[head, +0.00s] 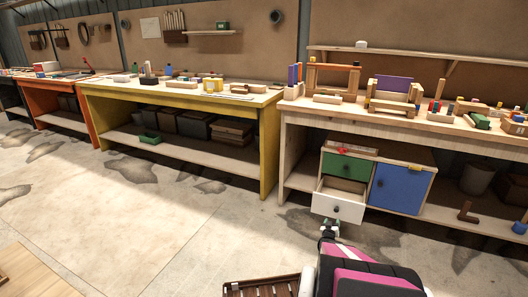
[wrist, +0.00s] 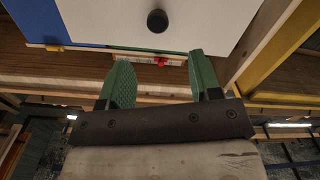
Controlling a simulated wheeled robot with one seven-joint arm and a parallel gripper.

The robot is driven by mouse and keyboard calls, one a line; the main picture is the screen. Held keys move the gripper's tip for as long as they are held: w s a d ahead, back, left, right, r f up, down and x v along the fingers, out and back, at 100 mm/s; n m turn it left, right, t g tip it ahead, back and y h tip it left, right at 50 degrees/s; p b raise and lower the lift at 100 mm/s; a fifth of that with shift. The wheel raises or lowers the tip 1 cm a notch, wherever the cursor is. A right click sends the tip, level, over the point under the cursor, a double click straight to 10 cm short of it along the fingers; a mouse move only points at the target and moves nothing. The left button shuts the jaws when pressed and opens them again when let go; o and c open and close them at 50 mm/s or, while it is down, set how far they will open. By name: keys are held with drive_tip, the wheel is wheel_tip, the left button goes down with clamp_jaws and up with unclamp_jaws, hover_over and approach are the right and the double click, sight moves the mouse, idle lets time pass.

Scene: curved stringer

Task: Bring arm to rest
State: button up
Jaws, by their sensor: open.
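My gripper (head: 329,228) is at the front of the open white drawer (head: 338,207), low in the small cabinet under the right workbench. In the wrist view its two green fingers (wrist: 157,80) stand apart with nothing between them. The white drawer front (wrist: 115,15) with its dark round knob (wrist: 157,21) lies beyond the fingertips, and the knob appears clear of them. My arm reaches from the bottom of the head view toward the drawer.
The cabinet has a shut green drawer (head: 347,167) and a blue door (head: 396,188). A red item (head: 342,150) lies on its top. The wooden workbench (head: 350,115) above carries several blocks. A yellow bench (head: 270,145) stands left. The floor (head: 150,225) at left is mostly open.

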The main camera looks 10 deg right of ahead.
drive_tip(key=s+a+r+n+g+y, duration=0.1)
drive_tip(key=a+r+g+y, duration=0.4)
drive_tip(key=a, duration=0.6)
drive_tip(key=s+a+r+n+g+y, duration=0.1)
drive_tip(key=a+r+y, duration=0.2)
drive_tip(key=a+r, duration=0.6)
drive_tip(key=s+a+r+g, duration=0.4)
drive_tip(key=s+a+r, duration=0.2)
drive_tip(key=s, duration=0.4)
drive_tip(key=s+a+r+n+g+y, duration=0.1)
drive_tip(key=s+a+r+g, duration=0.4)
drive_tip(key=s+a, duration=0.4)
drive_tip(key=shift+s+a+r+y, duration=0.3)
drive_tip(key=shift+s+r, duration=0.3)
drive_tip(key=shift+s, duration=0.25)
